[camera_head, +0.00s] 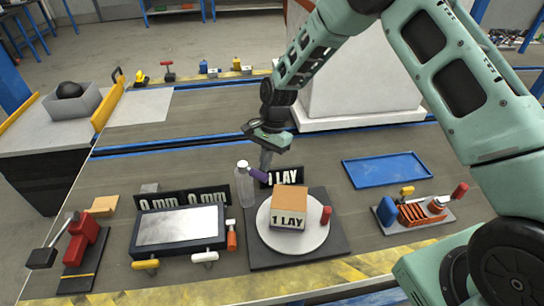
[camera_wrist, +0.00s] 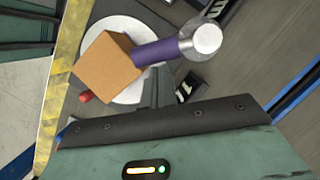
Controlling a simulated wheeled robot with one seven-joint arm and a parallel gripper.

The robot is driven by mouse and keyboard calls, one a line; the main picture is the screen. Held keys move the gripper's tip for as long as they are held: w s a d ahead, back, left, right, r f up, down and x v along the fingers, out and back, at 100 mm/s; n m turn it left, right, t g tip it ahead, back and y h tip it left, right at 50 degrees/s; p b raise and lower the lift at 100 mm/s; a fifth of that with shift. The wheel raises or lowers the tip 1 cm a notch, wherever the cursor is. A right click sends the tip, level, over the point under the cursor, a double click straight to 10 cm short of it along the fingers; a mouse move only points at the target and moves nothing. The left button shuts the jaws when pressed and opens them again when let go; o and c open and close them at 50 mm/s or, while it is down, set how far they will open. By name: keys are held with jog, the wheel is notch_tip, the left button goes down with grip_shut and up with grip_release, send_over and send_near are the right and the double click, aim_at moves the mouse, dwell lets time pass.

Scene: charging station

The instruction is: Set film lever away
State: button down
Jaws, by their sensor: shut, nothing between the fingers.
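The film lever looks to be the purple bar (camera_head: 258,175) on a clear upright post (camera_head: 243,186) behind the turntable. In the wrist view the purple bar (camera_wrist: 155,52) runs from the post's silver top (camera_wrist: 204,38) toward the box. The cardboard box (camera_head: 289,209), marked "1 LAY", sits on the round white plate (camera_head: 268,236). My gripper (camera_head: 265,166) points down, just behind the bar. In the wrist view my gripper's fingers (camera_wrist: 158,72) are shut and empty, close beside the bar. I cannot tell whether they touch it.
A dark "1 LAY" sign (camera_head: 284,175) stands behind the box, close to my gripper. A small red knob (camera_head: 326,215) is right of the box. A display unit (camera_head: 180,226) stands left, a blue tray (camera_head: 385,170) and a tool board (camera_head: 420,213) right.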

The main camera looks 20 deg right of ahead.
aim_at(255, 174)
jog(key=m, duration=0.1)
jog(key=s+a+m+p, duration=0.1)
jog(key=m, duration=0.1)
jog(key=s+m+t+p, duration=0.1)
jog(key=shift+s+a+r+m, duration=0.15)
jog(key=shift+s+a+m, duration=0.05)
jog(key=shift+a+m, duration=0.1)
jog(key=a+m+p, duration=0.1)
jog(key=s+a+m+t+p, duration=0.1)
jog(key=m, duration=0.1)
jog(key=shift+s+y, duration=0.15)
jog(key=shift+y, duration=0.15)
jog(key=shift+a, duration=0.15)
dwell(0.3)
jog(key=d, duration=0.1)
jog(key=d+r+p, duration=0.1)
jog(key=d, duration=0.2)
jog(key=shift+s+d+r, duration=0.15)
jog(key=shift+s, duration=0.1)
jog(key=v, duration=0.9)
jog(key=shift+s, duration=0.25)
